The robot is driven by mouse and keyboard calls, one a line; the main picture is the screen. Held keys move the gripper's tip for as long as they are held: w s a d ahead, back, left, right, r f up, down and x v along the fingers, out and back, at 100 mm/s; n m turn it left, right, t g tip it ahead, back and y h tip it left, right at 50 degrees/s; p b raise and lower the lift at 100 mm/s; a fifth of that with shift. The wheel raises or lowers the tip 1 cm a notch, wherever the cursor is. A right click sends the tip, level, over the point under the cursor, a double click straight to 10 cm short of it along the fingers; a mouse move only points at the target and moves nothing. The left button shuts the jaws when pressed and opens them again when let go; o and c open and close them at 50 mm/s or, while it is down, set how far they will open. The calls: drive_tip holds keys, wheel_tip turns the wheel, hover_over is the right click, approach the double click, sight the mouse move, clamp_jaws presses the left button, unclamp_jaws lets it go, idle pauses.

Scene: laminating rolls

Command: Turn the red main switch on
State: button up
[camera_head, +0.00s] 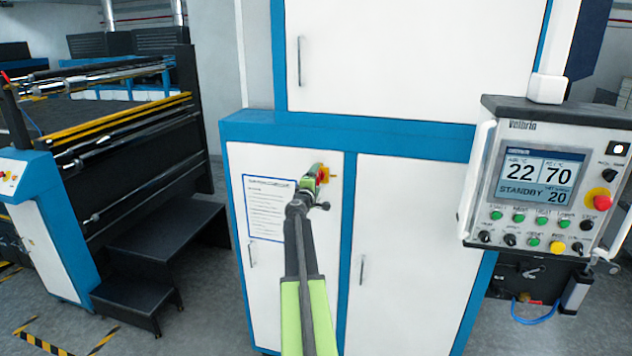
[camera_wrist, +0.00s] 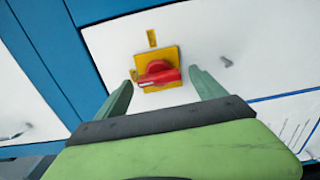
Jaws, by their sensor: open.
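The red main switch (camera_wrist: 158,73) is a red handle on a yellow square plate (camera_wrist: 172,54), mounted on a white cabinet door. In the wrist view the handle lies roughly crosswise, slightly tilted. My gripper (camera_wrist: 164,82) is open, with one green finger on each side of the switch; I cannot tell whether the fingers touch it. In the head view the switch (camera_head: 323,174) shows just beyond my gripper (camera_head: 318,180), which partly hides it. A small yellow label (camera_wrist: 151,38) sits above the plate.
A printed sheet (camera_head: 268,207) is on the same door, left of my arm. A control panel (camera_head: 545,180) reading STANDBY stands out at the right. Dark steps (camera_head: 150,270) and a roller machine (camera_head: 110,120) are at the left.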

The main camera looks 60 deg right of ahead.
drive_tip(key=v, duration=1.7)
drive_tip(key=shift+a, duration=0.2)
